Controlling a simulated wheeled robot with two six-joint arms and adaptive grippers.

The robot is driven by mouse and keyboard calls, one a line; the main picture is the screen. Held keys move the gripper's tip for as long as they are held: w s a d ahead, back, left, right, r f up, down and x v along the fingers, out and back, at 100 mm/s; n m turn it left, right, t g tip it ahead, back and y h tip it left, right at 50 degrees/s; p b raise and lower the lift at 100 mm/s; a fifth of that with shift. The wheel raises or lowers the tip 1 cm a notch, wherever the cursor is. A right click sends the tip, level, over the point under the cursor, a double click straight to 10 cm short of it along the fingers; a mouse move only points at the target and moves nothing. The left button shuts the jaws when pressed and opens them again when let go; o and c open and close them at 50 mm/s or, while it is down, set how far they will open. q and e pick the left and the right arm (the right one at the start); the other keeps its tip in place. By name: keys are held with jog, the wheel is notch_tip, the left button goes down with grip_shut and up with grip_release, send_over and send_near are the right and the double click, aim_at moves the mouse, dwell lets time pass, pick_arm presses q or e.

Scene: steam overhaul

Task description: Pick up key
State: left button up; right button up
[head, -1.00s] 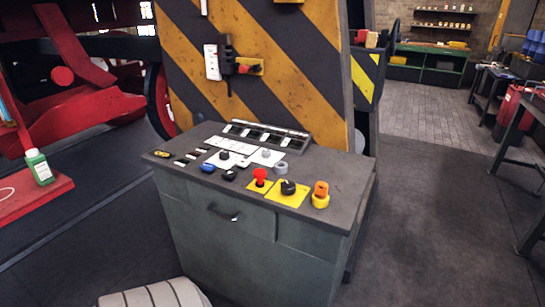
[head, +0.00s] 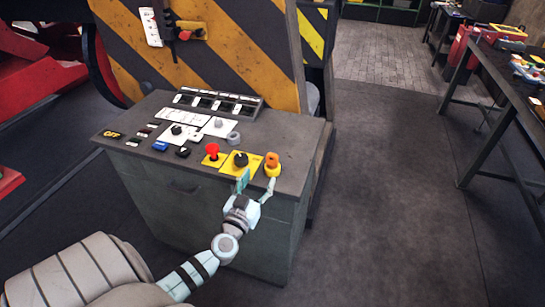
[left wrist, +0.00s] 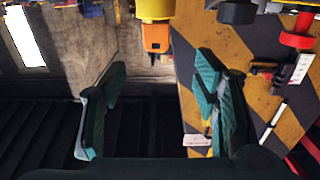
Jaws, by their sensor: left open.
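An orange piece on a round yellow base (head: 272,165) stands upright at the right front of the grey console top; it may be the key, but I cannot make out a key shape. In the left wrist view the same orange piece (left wrist: 155,38) shows upside down at the upper middle, beyond and between the fingers. My left gripper (head: 256,187) is open and empty at the console's front edge, just in front of the orange piece. Its green-padded fingers are spread in the left wrist view (left wrist: 160,78). My right gripper is out of view.
Left of the orange piece are a black knob (head: 240,159) on a yellow plate and a red button (head: 212,151). A striped yellow and black panel (head: 225,50) rises behind the console. A workbench (head: 510,100) stands at the right; the floor between is clear.

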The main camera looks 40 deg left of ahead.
aim_at(271, 160)
pick_arm(q)
jog(key=x, duration=0.7)
jog(key=f+x, duration=0.1)
jog(key=x, duration=0.3)
jog(key=shift+w+d+b, duration=0.2)
jog(key=shift+w+b, duration=0.1)
jog(key=shift+r, duration=0.15)
grip_shut()
